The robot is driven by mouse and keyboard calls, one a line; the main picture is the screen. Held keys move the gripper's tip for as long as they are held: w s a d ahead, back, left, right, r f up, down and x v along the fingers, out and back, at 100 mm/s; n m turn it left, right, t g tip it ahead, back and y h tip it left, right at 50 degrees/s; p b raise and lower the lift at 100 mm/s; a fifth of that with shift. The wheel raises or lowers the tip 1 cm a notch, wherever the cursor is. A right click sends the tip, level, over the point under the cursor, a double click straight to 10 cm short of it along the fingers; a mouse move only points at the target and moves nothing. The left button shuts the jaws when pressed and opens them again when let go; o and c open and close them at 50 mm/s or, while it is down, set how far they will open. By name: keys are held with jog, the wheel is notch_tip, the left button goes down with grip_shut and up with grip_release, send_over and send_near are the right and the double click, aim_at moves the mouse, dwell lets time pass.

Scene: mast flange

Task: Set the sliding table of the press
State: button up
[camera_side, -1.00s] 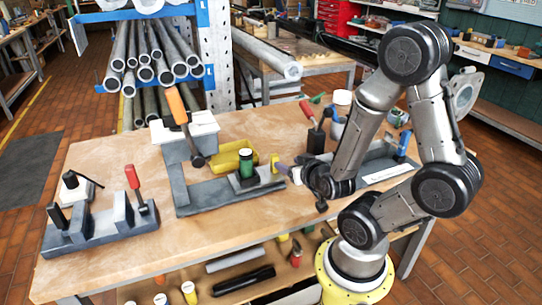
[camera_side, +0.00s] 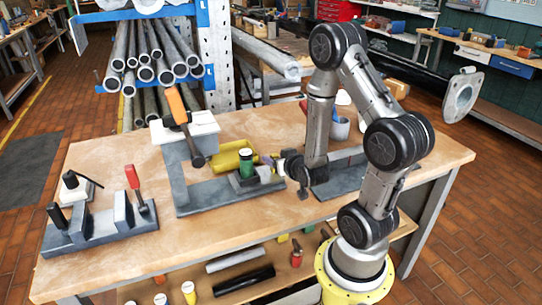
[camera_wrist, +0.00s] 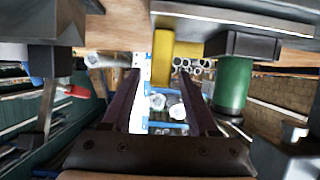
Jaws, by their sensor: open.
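The press (camera_side: 176,175) stands mid-bench, with a grey frame, a white head and an orange-handled lever (camera_side: 178,106). On its base sits the grey sliding table (camera_side: 264,178), carrying a dark block with a green cylinder (camera_side: 246,162). The cylinder also shows at the right of the wrist view (camera_wrist: 233,85). My gripper (camera_side: 267,160) is at the table's right end, beside the cylinder. In the wrist view its two fingers (camera_wrist: 160,78) are apart, and a yellow post (camera_wrist: 162,52) shows ahead between them. In the side view my gripper mostly hides this post.
A grey fixture with a red handle (camera_side: 132,176) stands at the left. Another grey fixture (camera_side: 340,178) is behind my arm at the right. The front strip of the bench is clear. A pipe rack stands behind.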

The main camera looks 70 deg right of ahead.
jog(key=shift+x, duration=2.15)
grip_shut()
